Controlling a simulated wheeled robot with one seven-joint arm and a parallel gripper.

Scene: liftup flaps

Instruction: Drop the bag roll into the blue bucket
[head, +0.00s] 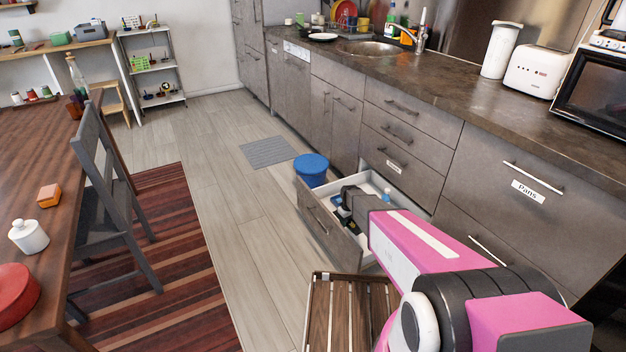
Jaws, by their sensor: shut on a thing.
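The blue bucket (311,172) stands on the floor just beyond the open drawer, near the lower cabinets. Its top looks plain blue, and I cannot see inside it. My gripper (346,222) is dark and small in the head view, low over or in the left part of the open drawer (330,228). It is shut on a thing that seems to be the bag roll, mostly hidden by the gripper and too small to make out. The bucket is a short way behind and left of my gripper, apart from it.
Small items lie in the drawer, one of them blue and white (387,192). A slatted wooden piece (345,315) stands in front of the drawer. A chair (110,190) and table (40,150) are at left.

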